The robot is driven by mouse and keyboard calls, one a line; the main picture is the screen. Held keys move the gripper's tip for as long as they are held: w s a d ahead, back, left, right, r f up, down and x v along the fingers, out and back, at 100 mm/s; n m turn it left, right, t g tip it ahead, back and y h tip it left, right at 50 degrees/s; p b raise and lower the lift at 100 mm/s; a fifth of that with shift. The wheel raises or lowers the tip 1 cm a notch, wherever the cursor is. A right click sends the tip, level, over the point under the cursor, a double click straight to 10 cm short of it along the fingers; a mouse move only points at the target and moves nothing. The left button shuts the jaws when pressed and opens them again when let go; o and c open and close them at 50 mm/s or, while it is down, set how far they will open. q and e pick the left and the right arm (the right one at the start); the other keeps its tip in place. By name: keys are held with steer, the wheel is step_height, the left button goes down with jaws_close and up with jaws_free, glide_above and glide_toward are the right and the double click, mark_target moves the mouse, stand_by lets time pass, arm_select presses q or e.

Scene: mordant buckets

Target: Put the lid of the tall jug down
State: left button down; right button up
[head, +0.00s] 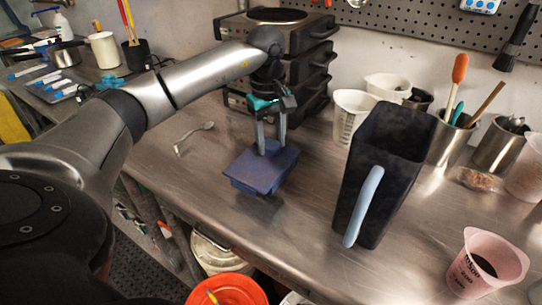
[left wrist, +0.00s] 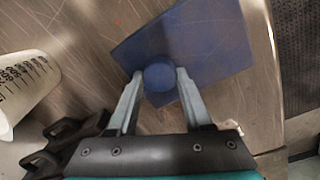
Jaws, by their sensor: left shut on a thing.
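The blue lid (head: 262,172) is over the steel worktop, left of the jug, its flat plate nearly level. My left gripper (head: 271,148) points down from above and is shut on the lid's round knob. In the left wrist view the knob (left wrist: 158,77) sits between the two fingers, with the lid's plate (left wrist: 205,45) beyond it. I cannot tell whether the lid's underside touches the worktop. The tall jug (head: 395,145), dark with a pale blue handle (head: 364,205), stands upright with its top open. My right gripper is not in view.
A steel spoon (head: 194,137) lies left of the lid. Stacked hotplates (head: 290,50) stand behind it. A white measuring cup (head: 352,112) stands behind the jug, and a pink cup (head: 487,265) at the front right. The worktop (head: 300,225) between lid and jug is clear.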

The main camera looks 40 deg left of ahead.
mark_target(271, 155)
arm_select(q)
step_height(271, 155, down, 4)
steer(key=shift+r+b, duration=0.2)
steer(key=shift+b, duration=0.1)
steer(key=shift+f, duration=0.4)
steer(key=shift+c, duration=1.6)
jaws_free()
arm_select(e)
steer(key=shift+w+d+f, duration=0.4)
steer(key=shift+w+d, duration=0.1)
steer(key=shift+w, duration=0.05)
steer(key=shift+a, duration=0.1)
